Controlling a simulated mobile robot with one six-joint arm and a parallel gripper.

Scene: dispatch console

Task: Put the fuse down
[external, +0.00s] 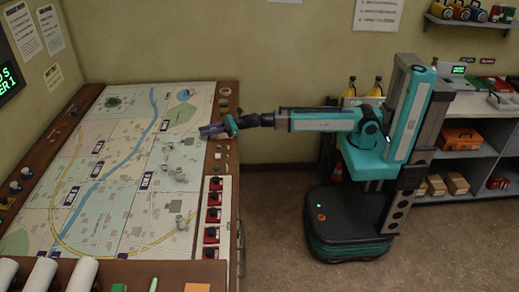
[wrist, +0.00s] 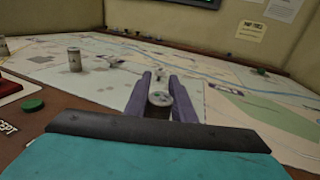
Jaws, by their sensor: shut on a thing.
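My gripper (external: 205,130) reaches over the right edge of the map console (external: 228,160), near its far right part. In the wrist view its two purple fingers (wrist: 160,88) are shut on a small grey cylinder with a pale end, which I take as the fuse (wrist: 160,99). The fuse sits between the fingers, end toward the camera. In the external view the fuse is not clearly visible at the fingers. I cannot tell whether it touches the map (external: 150,190).
A strip of red switches (external: 212,215) lines the console's right edge. A green button (wrist: 33,104) lies left of my gripper. The central map is largely flat.

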